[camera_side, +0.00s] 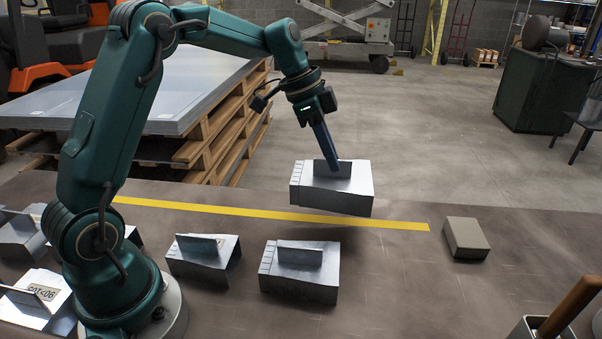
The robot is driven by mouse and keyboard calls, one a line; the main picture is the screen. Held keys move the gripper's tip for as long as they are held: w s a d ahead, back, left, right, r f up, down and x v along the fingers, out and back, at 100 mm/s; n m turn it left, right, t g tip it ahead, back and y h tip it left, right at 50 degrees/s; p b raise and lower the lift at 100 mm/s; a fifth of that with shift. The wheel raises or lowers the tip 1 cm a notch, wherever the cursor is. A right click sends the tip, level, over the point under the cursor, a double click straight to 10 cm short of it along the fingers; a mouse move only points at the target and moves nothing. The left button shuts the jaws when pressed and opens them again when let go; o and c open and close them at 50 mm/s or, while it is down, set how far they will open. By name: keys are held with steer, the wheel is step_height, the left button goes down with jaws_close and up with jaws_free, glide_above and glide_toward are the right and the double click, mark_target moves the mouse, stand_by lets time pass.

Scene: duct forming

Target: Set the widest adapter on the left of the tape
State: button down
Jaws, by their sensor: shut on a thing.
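My gripper (331,163) is shut on the upright tab of a grey sheet-metal adapter (333,196). The held adapter is roughly level and looks the widest in view. It appears to hang above the bench, on the far side of the yellow tape (270,214) or over it; the exact height is hard to tell. The tape runs across the bench from left to right. Two similar adapters stand on the near side of the tape, a narrower one (203,262) and a boxier one (300,274). My arm partly hides further adapters at the left.
A labelled adapter (38,296) and another adapter (18,240) stand at the far left. A grey-brown block (466,238) lies beyond the tape's right end. A container with a wooden handle (570,308) is at the lower right.

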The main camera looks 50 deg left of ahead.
mark_target(326, 175)
steer(key=shift+f, duration=3.15)
steer(key=c, duration=0.9)
jaws_free()
steer(key=v, duration=0.4)
steer(key=shift+r, duration=0.3)
steer(key=shift+m+t, duration=0.4)
steer(key=shift+m, duration=0.1)
steer(key=r, duration=0.1)
steer(key=d+r, duration=0.1)
steer(key=r, duration=0.1)
steer(key=d+r, duration=0.1)
steer(key=shift+s+r, duration=0.4)
steer(key=s+d+r+n+t+y, duration=0.1)
steer(key=s+d+r+n, duration=0.15)
steer(key=s, duration=0.55)
steer(key=s+d+r+n+t+y, duration=0.1)
steer(key=s+d+r, duration=0.15)
steer(key=s, duration=0.45)
steer(key=s+f+n, duration=0.1)
steer(key=n, duration=0.1)
steer(key=s+a+f+n, duration=0.1)
steer(key=s+f+n, duration=0.1)
steer(key=s+f+n+y, duration=0.1)
steer(key=s+f+n, duration=0.1)
steer(key=shift+s+a+f+n, duration=0.15)
steer(key=shift+a+n, duration=0.1)
